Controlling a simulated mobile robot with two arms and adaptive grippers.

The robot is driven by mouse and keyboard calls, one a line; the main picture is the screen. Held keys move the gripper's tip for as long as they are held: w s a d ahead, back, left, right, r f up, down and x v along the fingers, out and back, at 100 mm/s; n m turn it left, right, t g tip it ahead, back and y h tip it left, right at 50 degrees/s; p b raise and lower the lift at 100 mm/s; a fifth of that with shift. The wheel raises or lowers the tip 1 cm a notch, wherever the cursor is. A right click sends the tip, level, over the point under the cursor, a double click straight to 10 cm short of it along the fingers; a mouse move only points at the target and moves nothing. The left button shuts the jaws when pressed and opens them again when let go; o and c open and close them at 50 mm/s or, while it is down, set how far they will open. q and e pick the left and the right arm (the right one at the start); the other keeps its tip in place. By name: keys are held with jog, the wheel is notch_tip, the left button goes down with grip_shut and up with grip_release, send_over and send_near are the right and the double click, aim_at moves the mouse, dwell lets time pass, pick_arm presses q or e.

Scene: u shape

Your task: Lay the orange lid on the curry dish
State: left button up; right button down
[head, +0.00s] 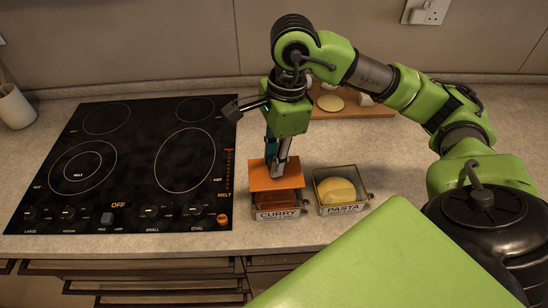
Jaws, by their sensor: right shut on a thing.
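The orange lid (270,176) is a flat square plate over the back part of the curry dish (277,212). The dish is a small box with a "CURRY" label on its front and reddish-brown contents. My right gripper (277,165) points down and is shut on the orange lid. The front part of the dish shows uncovered. I cannot tell whether the lid touches the dish rim. My left gripper is not in view.
A black hob (128,160) lies to the left. A wooden board (372,108) with round items is behind. A white pot (14,108) stands far left.

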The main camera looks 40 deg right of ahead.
jog(key=c, duration=1.8)
grip_release()
jog(key=shift+r+p, duration=0.45)
jog(key=shift+p, duration=0.05)
jog(key=r, duration=0.4)
jog(key=d+r, duration=0.1)
jog(key=r, duration=0.3)
jog(key=r+p, duration=0.1)
jog(key=r, duration=0.3)
jog(key=shift+s+d+r, duration=0.15)
jog(key=shift+d, duration=0.05)
